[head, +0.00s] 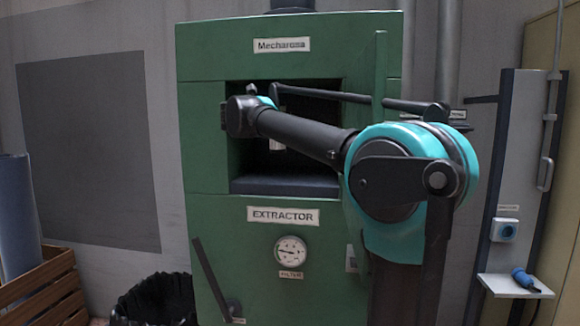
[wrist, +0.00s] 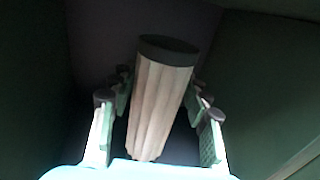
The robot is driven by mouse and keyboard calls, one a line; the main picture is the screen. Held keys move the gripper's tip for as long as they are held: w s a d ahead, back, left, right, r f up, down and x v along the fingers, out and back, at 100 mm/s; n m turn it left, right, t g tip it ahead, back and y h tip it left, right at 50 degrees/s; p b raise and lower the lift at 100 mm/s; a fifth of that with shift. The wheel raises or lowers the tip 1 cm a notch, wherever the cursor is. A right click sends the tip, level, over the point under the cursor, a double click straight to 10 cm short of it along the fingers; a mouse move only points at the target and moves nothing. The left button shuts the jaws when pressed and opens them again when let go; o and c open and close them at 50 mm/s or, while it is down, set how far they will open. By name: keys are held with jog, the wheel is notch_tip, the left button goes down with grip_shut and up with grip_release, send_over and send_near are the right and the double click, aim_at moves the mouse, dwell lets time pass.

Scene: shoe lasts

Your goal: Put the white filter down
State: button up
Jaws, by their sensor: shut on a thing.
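The white filter (wrist: 160,105) is a pleated off-white cylinder with a dark end cap. In the wrist view it stands between the fingers of my gripper (wrist: 160,115), which is shut on it. It leans slightly to the right in that view. In the head view my arm reaches into the open compartment of the green extractor (head: 210,100). A small pale part of the filter (head: 277,144) shows below my arm there. My gripper is mostly hidden behind the arm in the head view. Whether the filter touches any surface cannot be told.
The compartment has a dark sill (head: 285,186) and dark walls close around the gripper. The green door (head: 380,75) stands open at the right, near my arm. A black bin bag (head: 155,298) and a wooden crate (head: 45,288) are at lower left. A shelf (head: 513,287) holds a blue-handled tool.

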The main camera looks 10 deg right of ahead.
notch_tip(320, 180, down, 9)
jog(key=shift+f, duration=0.1)
dwell(0.4)
jog(key=shift+f, duration=0.1)
jog(key=o, duration=1.5)
jog(key=shift+o, duration=0.2)
jog(key=shift+s+a, duration=0.1)
jog(key=shift+s, duration=0.05)
jog(key=v, duration=1.1)
jog(key=shift+s, duration=0.35)
jog(key=shift+a, duration=0.15)
